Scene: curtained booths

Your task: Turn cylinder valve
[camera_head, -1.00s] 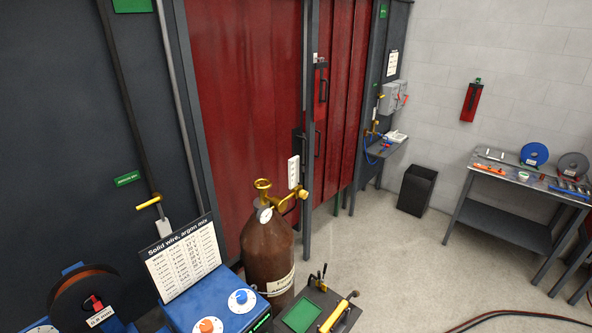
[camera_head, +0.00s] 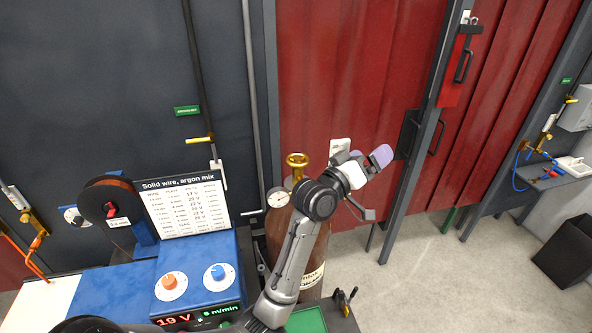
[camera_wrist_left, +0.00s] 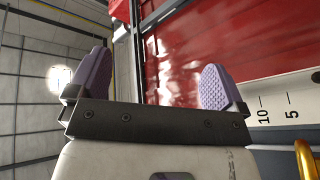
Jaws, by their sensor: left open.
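The brown gas cylinder (camera_head: 342,243) stands upright behind the blue welding machine in the head view. Its gold valve handwheel (camera_head: 297,160) sits on top, with a round white gauge (camera_head: 278,198) just left and below. My left arm crosses in front of the cylinder and hides much of its neck and body. My left gripper (camera_head: 378,186) is open and empty, right of the handwheel and apart from it. In the left wrist view its two purple pads (camera_wrist_left: 155,78) are wide apart with nothing between. A gold curved bar (camera_wrist_left: 305,160) shows at the lower right edge there. My right gripper is not in view.
The blue welding machine (camera_head: 205,262) with two knobs and a wire chart (camera_head: 187,206) stands left of the cylinder. Red curtains (camera_head: 345,75) and a dark post (camera_head: 428,130) are behind the gripper. A dark bin (camera_head: 570,250) stands right; the floor between is clear.

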